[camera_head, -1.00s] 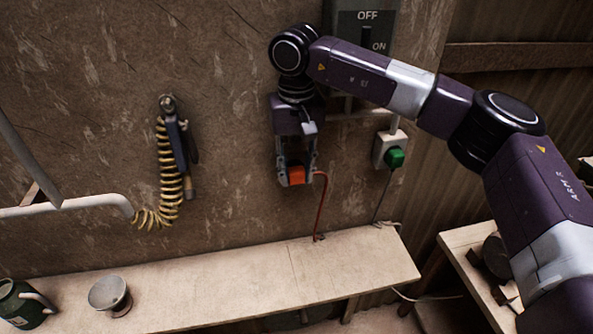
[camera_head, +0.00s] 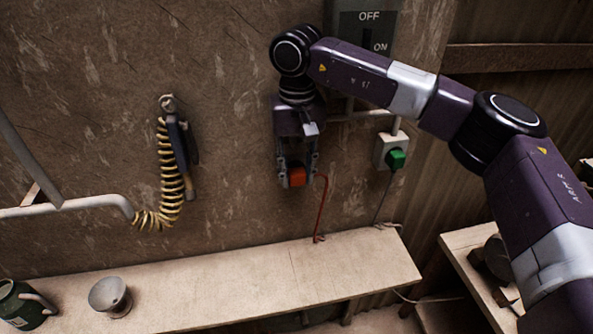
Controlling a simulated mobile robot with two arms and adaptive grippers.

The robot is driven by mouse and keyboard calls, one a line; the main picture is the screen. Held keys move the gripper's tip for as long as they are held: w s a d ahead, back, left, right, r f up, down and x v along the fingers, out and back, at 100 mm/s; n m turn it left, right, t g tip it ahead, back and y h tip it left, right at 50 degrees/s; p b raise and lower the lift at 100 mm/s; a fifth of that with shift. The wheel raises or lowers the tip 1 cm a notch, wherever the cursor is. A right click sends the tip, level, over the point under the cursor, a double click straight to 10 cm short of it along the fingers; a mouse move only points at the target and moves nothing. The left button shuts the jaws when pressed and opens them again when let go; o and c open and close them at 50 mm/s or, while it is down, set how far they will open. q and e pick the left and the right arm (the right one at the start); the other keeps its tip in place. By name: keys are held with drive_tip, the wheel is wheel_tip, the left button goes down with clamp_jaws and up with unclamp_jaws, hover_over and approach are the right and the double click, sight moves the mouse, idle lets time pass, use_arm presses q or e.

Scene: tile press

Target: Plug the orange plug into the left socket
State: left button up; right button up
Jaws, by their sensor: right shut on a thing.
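My right gripper (camera_head: 297,174) points down in front of the wall and is shut on the orange plug (camera_head: 297,177). The plug is held above the shelf, with a red-orange cord (camera_head: 321,205) running from its right side down to the shelf. The left socket is not visible; my gripper and wrist cover the wall there. A green plug (camera_head: 396,159) sits in the right socket (camera_head: 384,150), a pale box on the wall to the right. I cannot tell whether the orange plug touches the wall. My left gripper is not in view.
A wooden shelf (camera_head: 250,280) runs along the wall below. On it stand a metal cup (camera_head: 110,296) and a green can (camera_head: 18,305). A tool with a coiled yellow hose (camera_head: 168,180) hangs left of my gripper. An OFF/ON switch box (camera_head: 367,30) is above.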

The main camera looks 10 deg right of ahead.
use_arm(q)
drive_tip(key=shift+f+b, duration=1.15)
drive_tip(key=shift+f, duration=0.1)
use_arm(e)
drive_tip(key=shift+s, duration=2.6)
drive_tip(key=shift+d+f, duration=0.1)
